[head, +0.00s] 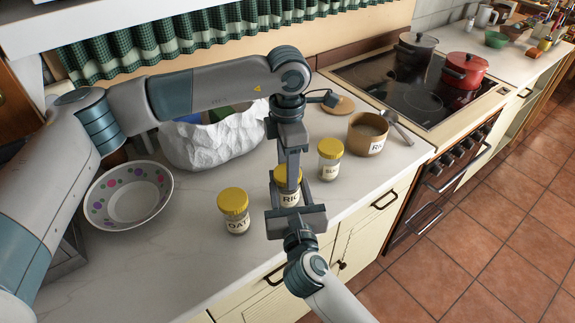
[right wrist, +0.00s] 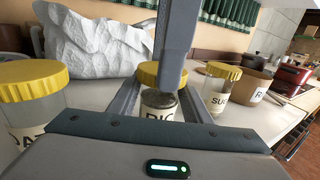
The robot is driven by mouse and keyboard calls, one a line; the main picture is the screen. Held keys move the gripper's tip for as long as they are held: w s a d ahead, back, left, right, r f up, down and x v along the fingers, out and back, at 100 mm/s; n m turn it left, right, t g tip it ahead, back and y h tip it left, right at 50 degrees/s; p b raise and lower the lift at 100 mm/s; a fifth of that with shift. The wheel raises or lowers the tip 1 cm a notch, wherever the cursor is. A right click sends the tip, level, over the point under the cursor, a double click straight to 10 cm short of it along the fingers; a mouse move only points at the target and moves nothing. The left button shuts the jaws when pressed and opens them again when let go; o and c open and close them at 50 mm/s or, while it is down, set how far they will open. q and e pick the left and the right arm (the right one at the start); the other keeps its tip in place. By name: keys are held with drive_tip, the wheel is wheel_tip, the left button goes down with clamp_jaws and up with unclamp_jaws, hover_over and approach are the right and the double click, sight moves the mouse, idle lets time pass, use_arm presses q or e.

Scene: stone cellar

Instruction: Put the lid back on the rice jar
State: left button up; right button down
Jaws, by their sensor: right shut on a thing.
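The rice jar (head: 290,200) is clear, with a pale label starting "RI". My right gripper (right wrist: 160,103) is shut around its body, one finger on each side, and the jar stands upright on the counter. A yellow lid (right wrist: 147,74) is at the jar's mouth. I cannot tell whether it is seated or slightly above the rim. My left gripper (head: 291,170) points straight down over the lid. One of its fingers crosses in front of the lid in the right wrist view (right wrist: 175,50). The other finger is hidden, so its opening is unclear.
A yellow-lidded oat jar (head: 233,212) stands left, a similar sugar jar (head: 330,160) right. Behind are a brown pot (head: 367,134), a round wooden disc (head: 340,104) and a crumpled white bag (head: 205,146). A dotted bowl (head: 128,195) is far left.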

use_arm(q)
drive_tip(key=o, duration=1.2)
drive_tip(key=shift+r, duration=3.75)
use_arm(e)
drive_tip(key=c, duration=0.9)
unclamp_jaws()
drive_tip(key=shift+s, duration=0.1)
